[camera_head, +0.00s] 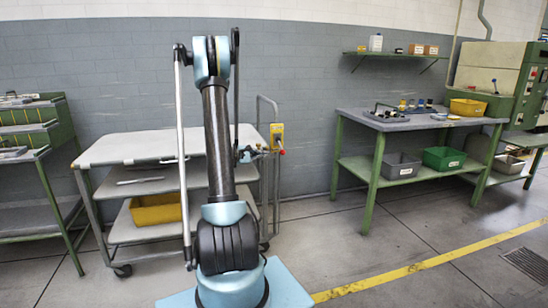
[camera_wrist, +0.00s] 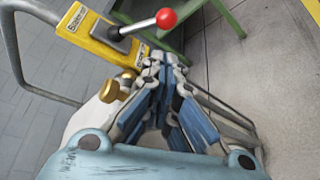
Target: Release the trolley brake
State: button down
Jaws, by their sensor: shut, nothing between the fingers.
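The trolley (camera_head: 130,148) stands against the wall behind my arm, with a grey top and lower shelves. Its tube handle (camera_head: 268,98) is at the right end, also in the wrist view (camera_wrist: 14,45). A yellow brake box (camera_head: 277,132) is on that end; in the wrist view the box (camera_wrist: 84,27) carries a metal lever (camera_wrist: 136,28) with a red ball knob (camera_wrist: 166,18). My gripper (camera_wrist: 158,62) is shut and empty, its tips just below the lever in the picture. I cannot tell whether they touch. In the head view my arm partly hides the trolley.
Brass-coloured knobs (camera_wrist: 110,91) sit beside the gripper tips. A yellow bin (camera_head: 154,209) lies on the trolley's bottom shelf. A green workbench (camera_head: 410,121) stands to the right, a green rack (camera_head: 40,150) to the left. Floor between trolley and workbench is clear.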

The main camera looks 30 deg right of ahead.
aim_at(281, 147)
jog(key=x, duration=1)
jog(key=shift+a+r, duration=0.1)
jog(key=shift+a, duration=0.15)
dwell(0.5)
